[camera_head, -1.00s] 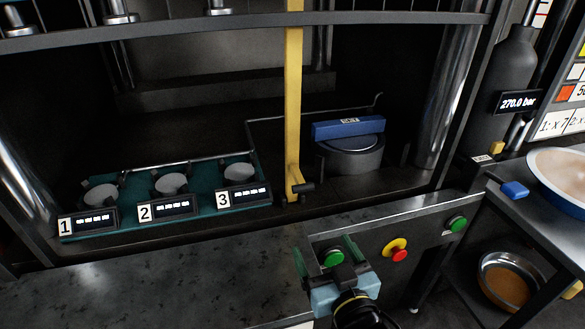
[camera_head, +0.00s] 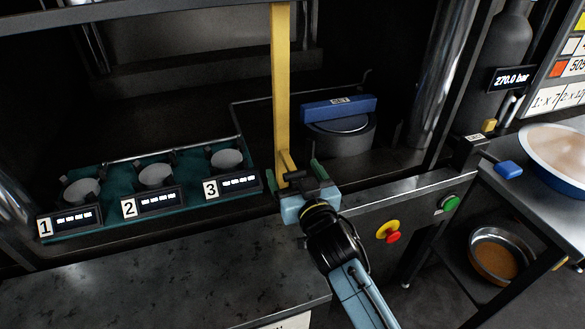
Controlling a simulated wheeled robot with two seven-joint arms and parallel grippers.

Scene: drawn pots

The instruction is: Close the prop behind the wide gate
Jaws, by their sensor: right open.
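A yellow upright bar (camera_head: 281,90), which looks like the prop, stands in the dark machine opening. Its foot ends near a small dark fitting. My right gripper (camera_head: 302,180) is open at the foot of the bar, its two green fingers on either side of the dark fitting. I cannot tell whether they touch it. No part clearly reads as a wide gate. My left gripper is not in view.
A teal tray (camera_head: 130,212) with stations numbered 1, 2 and 3 lies left of the bar. A blue-topped round block (camera_head: 340,108) stands behind right. A red button (camera_head: 393,238) and green button (camera_head: 449,203) are on the front panel. A pale basin (camera_head: 556,160) stands right.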

